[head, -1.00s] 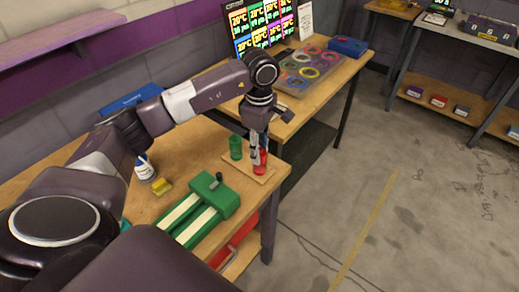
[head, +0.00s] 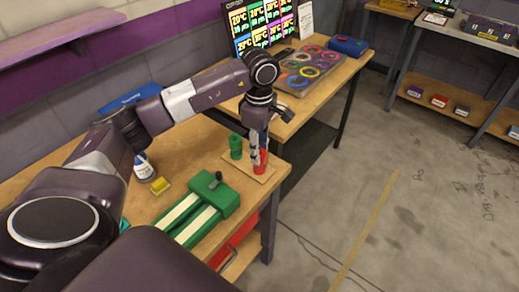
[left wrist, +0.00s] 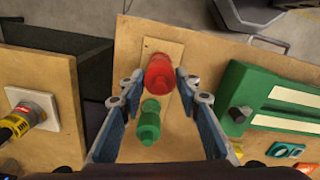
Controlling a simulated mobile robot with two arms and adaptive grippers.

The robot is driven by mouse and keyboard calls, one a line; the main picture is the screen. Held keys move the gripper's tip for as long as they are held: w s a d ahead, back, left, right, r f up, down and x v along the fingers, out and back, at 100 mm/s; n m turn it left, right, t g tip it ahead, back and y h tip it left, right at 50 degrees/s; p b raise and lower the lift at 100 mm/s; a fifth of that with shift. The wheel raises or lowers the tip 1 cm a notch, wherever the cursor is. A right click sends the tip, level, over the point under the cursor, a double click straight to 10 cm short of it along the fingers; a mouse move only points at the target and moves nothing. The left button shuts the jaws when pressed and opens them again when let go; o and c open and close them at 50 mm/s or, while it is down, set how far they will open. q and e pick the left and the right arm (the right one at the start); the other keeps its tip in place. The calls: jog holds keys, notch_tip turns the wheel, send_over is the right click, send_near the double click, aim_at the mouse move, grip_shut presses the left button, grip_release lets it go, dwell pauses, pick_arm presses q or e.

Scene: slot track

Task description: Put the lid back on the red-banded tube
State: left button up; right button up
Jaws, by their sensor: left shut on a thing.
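The red-banded tube (head: 261,161) stands upright on a small wooden board (head: 256,174) near the table's right edge. My left gripper (head: 258,154) points down over it, its fingers on either side of the red piece. In the left wrist view the red lid (left wrist: 158,72) sits between the fingertips, and I take the gripper as shut on it. Where lid and tube meet is hidden, so I cannot tell whether the lid is seated. A green tube (head: 236,147) stands beside it on the same board, also visible in the left wrist view (left wrist: 149,122). My right gripper is not in view.
A green block fixture (head: 214,192) with pale strips lies in front of the board. A yellow block (head: 161,186) and a white bottle (head: 144,168) stand farther left. A second table with coloured rings (head: 308,68) lies beyond a gap.

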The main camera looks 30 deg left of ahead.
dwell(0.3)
pick_arm(q)
jog(key=o, duration=0.9)
jog(key=o, duration=0.5)
jog(key=shift+c, duration=0.2)
jog(key=shift+r+p, duration=2.2)
jog(key=shift+r, duration=1.3)
